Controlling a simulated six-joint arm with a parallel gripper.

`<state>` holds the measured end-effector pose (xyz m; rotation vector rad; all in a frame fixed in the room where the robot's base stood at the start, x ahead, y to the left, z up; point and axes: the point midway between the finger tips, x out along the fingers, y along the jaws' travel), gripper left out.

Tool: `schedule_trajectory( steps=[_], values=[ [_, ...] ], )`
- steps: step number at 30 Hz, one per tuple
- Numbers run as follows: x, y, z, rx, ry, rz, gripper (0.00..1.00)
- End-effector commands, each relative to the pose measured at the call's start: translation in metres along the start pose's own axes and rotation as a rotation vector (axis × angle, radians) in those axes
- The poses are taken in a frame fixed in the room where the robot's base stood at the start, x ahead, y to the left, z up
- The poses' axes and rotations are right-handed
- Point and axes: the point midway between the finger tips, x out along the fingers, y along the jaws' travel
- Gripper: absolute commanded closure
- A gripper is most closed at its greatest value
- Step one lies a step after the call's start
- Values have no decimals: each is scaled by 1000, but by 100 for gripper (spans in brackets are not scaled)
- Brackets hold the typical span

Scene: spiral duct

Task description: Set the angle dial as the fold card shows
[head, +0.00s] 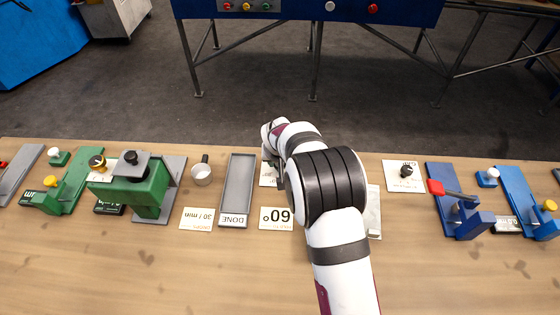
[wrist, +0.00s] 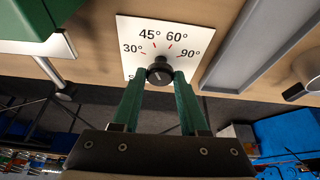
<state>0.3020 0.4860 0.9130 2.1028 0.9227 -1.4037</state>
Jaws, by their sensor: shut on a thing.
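In the wrist view a white dial plate (wrist: 190,32) shows the marks 30°, 45°, 60° and 90°; another label at its lower left is partly hidden. Its black knob (wrist: 159,68) sits between the two green fingers of my gripper (wrist: 160,77), which is shut on it. I cannot tell surely which mark the knob points to. In the head view my arm hides the knob, and only an edge of the dial plate (head: 268,175) shows. The fold card (head: 276,217) lies in front of it, upside down in the picture, and appears to read 60°.
A grey DONE tray (head: 236,190) lies left of the dial. A 30/min card (head: 196,219), a small cup (head: 202,173) and a green machine (head: 150,190) stand further left. Right of my arm are another knob plate (head: 404,175) and blue fixtures (head: 458,205). The front table is mostly clear.

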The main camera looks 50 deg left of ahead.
Motion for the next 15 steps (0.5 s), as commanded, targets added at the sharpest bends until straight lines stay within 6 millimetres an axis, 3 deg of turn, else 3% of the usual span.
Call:
schedule_trajectory(
  steps=[15],
  values=[
    [0, -4, 0, 414, -1, 172, 100]
  ],
)
